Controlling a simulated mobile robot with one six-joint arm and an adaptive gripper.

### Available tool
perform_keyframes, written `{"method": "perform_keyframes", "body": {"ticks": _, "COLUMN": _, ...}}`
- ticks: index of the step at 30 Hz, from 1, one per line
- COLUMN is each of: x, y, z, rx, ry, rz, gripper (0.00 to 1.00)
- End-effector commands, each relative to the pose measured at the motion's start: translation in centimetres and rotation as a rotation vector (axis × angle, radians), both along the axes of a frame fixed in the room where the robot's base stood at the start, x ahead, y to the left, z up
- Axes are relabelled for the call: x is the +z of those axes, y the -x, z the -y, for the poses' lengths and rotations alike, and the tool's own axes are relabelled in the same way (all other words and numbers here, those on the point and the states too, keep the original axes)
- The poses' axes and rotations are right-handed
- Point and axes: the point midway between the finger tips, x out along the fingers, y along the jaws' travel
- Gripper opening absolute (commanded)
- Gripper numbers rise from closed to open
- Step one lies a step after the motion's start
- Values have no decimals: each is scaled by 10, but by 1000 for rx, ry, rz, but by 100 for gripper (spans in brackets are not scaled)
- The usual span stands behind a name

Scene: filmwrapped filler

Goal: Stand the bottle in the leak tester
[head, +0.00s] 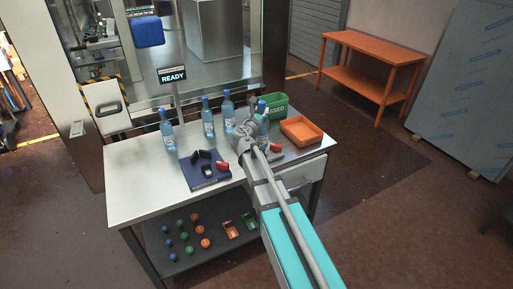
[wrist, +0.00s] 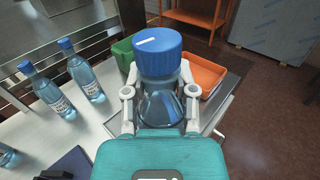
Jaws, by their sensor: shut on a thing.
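My gripper (head: 243,142) is shut on a clear bottle with a blue cap (head: 261,108), at the right half of the white table. In the wrist view the bottle (wrist: 162,100) stands between the two fingers of my gripper (wrist: 160,98), its blue cap (wrist: 158,52) toward the camera. Its base is hidden, so I cannot tell whether it touches the table. Three more blue-capped bottles stand upright on the table: left (head: 167,130), middle (head: 207,117) and right (head: 228,113). I cannot tell for sure which thing is the leak tester.
A green bin (head: 274,101) and an orange tray (head: 301,131) are at the table's right end. A dark blue folder (head: 196,178) with black items lies in front. A READY sign (head: 172,74) rises behind the table (head: 128,168). An orange bench (head: 372,50) is beyond.

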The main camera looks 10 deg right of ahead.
Motion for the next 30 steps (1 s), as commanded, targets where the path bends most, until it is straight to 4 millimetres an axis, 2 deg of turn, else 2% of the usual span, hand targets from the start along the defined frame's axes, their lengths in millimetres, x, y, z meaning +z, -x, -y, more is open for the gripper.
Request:
{"method": "perform_keyframes", "body": {"ticks": 14, "x": 3, "y": 0, "z": -4, "rx": 23, "ry": 1, "rz": -1, "gripper": 0}}
{"method": "perform_keyframes", "body": {"ticks": 30, "x": 21, "y": -1, "z": -7, "rx": 236, "ry": 0, "rz": 0, "gripper": 0}}
